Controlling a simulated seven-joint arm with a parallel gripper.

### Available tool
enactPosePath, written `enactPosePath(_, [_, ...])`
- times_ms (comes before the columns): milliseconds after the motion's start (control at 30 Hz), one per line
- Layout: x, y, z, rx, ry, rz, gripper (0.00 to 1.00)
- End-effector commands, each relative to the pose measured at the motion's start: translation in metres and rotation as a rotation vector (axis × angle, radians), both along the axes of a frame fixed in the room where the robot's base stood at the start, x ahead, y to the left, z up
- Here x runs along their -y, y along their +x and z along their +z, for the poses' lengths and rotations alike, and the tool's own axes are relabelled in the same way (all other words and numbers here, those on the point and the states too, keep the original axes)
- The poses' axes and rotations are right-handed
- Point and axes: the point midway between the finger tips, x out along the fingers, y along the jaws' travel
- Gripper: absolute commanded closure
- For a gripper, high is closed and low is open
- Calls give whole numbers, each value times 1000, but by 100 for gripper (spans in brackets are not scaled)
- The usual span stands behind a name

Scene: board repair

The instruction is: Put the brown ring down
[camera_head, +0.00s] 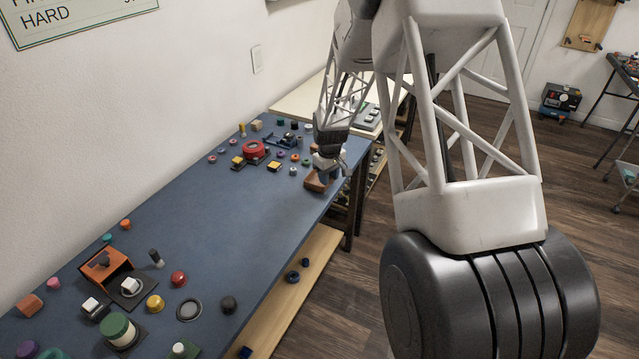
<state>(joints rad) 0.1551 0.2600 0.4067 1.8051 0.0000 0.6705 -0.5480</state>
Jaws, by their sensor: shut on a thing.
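My gripper (325,168) is small and far off in the head view, low over the far right edge of the blue-grey bench top (225,225). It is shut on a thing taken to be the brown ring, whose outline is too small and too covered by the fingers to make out. An orange-brown, block-like piece (315,182) shows right at and below the fingertips. I cannot tell whether it is the ring or a separate thing, or whether it touches the bench.
A red round part (254,150) and several small coloured pieces stand on the bench left of my gripper. An orange-topped device (106,266), a green-lidded jar (118,331) and small knobs stand at the near end. The bench's middle is clear. A lower wooden shelf (285,290) lies beneath.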

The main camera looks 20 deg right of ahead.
Motion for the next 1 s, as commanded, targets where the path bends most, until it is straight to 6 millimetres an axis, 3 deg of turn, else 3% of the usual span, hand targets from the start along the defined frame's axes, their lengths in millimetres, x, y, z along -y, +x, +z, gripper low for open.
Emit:
enactPosePath(200, [-17,-47,-9,0,0,1,89])
enactPosePath(400, [-24,-69,-14,1,-1,0,89])
enactPosePath(1000, [-25,-70,-16,1,-1,0,89])
